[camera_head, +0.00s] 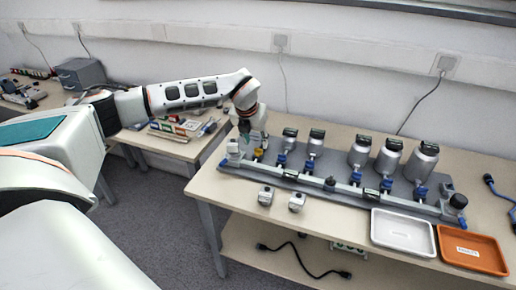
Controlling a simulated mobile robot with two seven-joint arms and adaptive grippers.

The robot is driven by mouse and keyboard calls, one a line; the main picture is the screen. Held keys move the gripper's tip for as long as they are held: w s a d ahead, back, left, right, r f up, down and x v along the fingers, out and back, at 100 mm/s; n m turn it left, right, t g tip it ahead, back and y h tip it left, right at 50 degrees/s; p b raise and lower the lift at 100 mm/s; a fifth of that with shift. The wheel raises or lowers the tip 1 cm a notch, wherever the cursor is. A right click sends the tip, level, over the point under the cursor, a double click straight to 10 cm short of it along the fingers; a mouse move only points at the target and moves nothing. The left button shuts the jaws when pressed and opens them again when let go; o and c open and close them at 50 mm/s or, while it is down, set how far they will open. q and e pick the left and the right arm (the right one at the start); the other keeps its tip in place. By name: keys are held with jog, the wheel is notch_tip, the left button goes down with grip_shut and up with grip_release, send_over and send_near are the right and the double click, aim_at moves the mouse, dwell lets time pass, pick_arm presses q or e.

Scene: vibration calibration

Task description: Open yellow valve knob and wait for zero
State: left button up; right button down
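The yellow valve knob (257,153) is a small spot near the left end of the grey calibration rig (345,187) on the bench. My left arm reaches in from the left, and my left gripper (246,132) points down just above and slightly left of the knob. A gap or contact between them cannot be made out. The fingers are too small to tell open from shut. Several gauges with dark displays (316,135) stand on the rig; their readings are not legible. My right gripper is not in view.
Two small white devices (266,196) sit in front of the rig. A white tray (404,232) and an orange tray (472,250) lie at the bench's front right. Blue-ended cables lie at the far right. A second bench (172,152) with parts stands behind left.

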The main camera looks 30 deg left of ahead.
aim_at(258, 149)
pick_arm(q)
jog(key=x, duration=0.5)
jog(key=shift+d+b, duration=0.1)
jog(key=shift+b, duration=0.3)
grip_shut()
